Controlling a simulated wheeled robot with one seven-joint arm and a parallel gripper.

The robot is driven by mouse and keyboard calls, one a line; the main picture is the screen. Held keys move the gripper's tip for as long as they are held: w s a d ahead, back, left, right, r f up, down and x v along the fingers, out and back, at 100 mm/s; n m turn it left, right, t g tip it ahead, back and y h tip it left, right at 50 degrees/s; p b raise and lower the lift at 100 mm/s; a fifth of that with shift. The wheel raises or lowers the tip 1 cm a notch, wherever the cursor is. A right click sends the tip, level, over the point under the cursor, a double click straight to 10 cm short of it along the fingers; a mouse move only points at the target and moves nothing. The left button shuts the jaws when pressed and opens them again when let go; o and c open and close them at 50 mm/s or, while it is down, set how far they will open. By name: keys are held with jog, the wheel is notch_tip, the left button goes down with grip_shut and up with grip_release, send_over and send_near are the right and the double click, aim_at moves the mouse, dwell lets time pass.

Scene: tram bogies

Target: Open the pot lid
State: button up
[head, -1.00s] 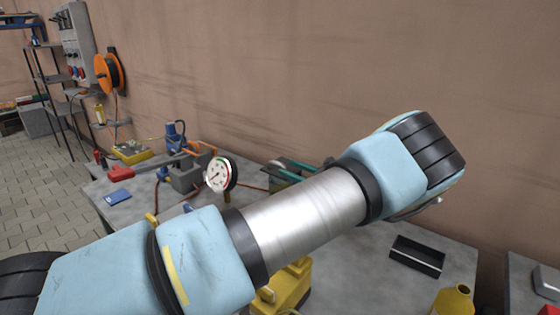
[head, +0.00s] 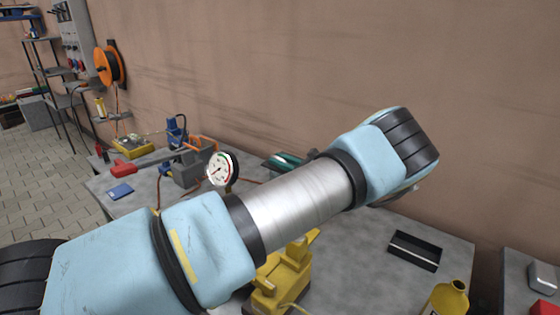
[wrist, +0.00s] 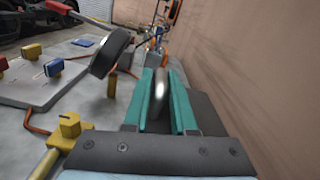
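My gripper (wrist: 160,100) reaches forward above the bench, with two teal fingers apart in the wrist view. A rounded, light grey metal piece (wrist: 160,86) shows upright in the gap between the fingers. I cannot tell whether it belongs to a pot lid, or whether the fingers touch it. In the head view the teal fingers of my gripper (head: 283,161) show only partly behind my arm. My arm covers the middle of the bench. I cannot make out a pot or lid clearly in either view.
A pressure gauge (head: 220,170) stands on the bench (head: 362,236), left of my gripper. A yellow device (head: 279,284), a black tray (head: 414,251) and a yellow container (head: 447,299) are at the front and right. The wall (wrist: 245,75) rises close on the right.

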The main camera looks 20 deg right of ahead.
grip_shut()
jog(key=shift+d, duration=0.1)
dwell(0.8)
